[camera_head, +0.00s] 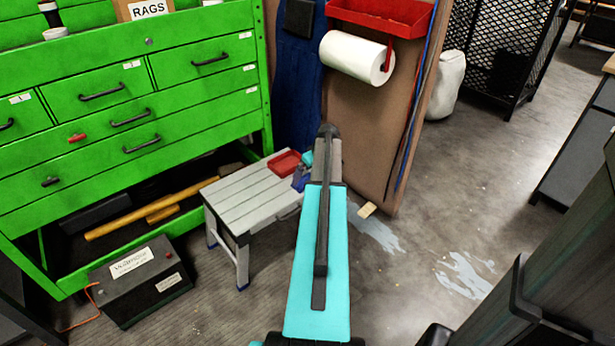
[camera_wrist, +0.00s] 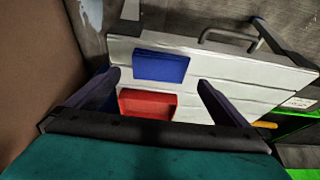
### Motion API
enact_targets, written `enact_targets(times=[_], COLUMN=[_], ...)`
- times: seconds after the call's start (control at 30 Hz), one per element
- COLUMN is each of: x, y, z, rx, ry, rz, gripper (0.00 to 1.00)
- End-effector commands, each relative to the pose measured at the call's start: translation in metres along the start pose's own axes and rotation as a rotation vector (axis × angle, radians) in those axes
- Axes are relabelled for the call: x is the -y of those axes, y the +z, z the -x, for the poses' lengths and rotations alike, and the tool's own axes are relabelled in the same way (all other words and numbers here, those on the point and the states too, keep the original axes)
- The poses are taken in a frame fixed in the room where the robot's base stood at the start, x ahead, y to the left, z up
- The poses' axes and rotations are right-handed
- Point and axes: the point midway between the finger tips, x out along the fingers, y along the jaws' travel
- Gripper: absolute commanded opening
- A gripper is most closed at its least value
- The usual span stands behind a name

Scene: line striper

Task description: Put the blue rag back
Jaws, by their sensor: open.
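The blue rag (camera_wrist: 160,66) lies flat on the grey slatted top of a small step stool (camera_head: 245,196), beside a red tray (camera_wrist: 147,105). In the head view the rag (camera_head: 299,181) is a small blue patch, partly hidden by my arm. My gripper (camera_wrist: 158,92) is open in the wrist view, its fingers apart, with the rag and tray showing between and beyond them. Nothing is held.
A brown panel (camera_head: 365,120) carrying a paper towel roll (camera_head: 356,58) and a red shelf (camera_head: 382,17) stands close right of the stool. A black battery (camera_head: 140,282) sits on the floor at left. Floor at right has pale spills.

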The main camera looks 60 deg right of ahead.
Motion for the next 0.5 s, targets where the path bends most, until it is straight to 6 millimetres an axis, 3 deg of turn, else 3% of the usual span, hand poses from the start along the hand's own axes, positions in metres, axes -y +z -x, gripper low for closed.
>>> enact_targets(times=[0.2, 0.5], x=[0.001, 0.000], y=[0.000, 0.000], z=[0.039, 0.067], rx=[-0.001, 0.000], ry=[0.001, 0.001], rz=[0.001, 0.000], gripper=[1.00, 1.00])
